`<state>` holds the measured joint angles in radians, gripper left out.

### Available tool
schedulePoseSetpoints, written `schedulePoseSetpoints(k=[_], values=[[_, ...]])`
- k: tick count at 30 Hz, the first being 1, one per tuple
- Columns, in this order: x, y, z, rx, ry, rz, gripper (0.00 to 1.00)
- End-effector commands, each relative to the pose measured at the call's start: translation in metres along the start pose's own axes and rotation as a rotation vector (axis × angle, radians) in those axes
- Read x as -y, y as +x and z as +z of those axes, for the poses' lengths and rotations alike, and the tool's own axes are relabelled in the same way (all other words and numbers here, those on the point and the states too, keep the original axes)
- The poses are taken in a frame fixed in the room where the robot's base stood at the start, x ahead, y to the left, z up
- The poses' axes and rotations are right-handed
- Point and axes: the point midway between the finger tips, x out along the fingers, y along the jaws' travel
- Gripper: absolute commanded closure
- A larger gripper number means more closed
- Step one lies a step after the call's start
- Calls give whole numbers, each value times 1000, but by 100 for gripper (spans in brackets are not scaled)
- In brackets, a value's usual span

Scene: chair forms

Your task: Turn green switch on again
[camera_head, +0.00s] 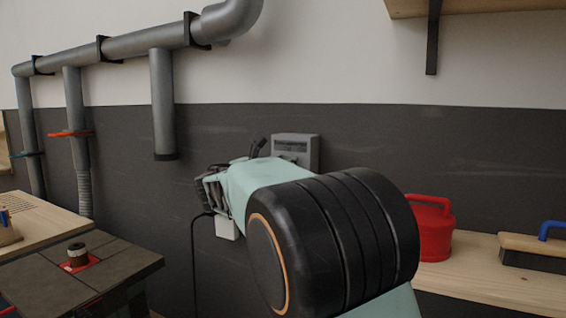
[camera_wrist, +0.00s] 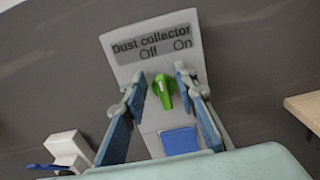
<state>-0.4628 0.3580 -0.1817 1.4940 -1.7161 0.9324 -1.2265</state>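The green switch (camera_wrist: 164,91) is a small knob on a grey dust collector panel (camera_wrist: 131,71) marked "Off" on the left and "On" on the right. I cannot tell for certain which label the knob points to. My gripper (camera_wrist: 162,80) is open in the wrist view, with one blue-grey finger on each side of the knob and gaps showing between. In the head view the grey panel (camera_head: 296,141) is on the dark wall, partly behind my arm, and the switch is hidden there.
A blue square (camera_wrist: 180,141) is below the switch on the panel. A white wall box (camera_wrist: 69,148) is to the left. In the head view, a red canister (camera_head: 431,230) and a brush (camera_head: 535,246) stand on the wooden bench (camera_head: 490,285) at right; grey pipes (camera_head: 140,42) run at left.

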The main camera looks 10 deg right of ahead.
Motion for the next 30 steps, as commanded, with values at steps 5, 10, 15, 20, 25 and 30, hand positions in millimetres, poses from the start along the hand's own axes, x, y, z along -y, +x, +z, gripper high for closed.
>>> schedulePoseSetpoints(k=[5, 10, 15, 20, 25, 30], values=[[0, 2, 0, 0, 1, 0, 73], [0, 2, 0, 0, 1, 0, 79], [0, 2, 0, 0, 1, 0, 97], [0, 2, 0, 0, 1, 0, 100], [0, 2, -1, 0, 10, 0, 100], [1, 2, -2, 1, 56, 0, 100]])
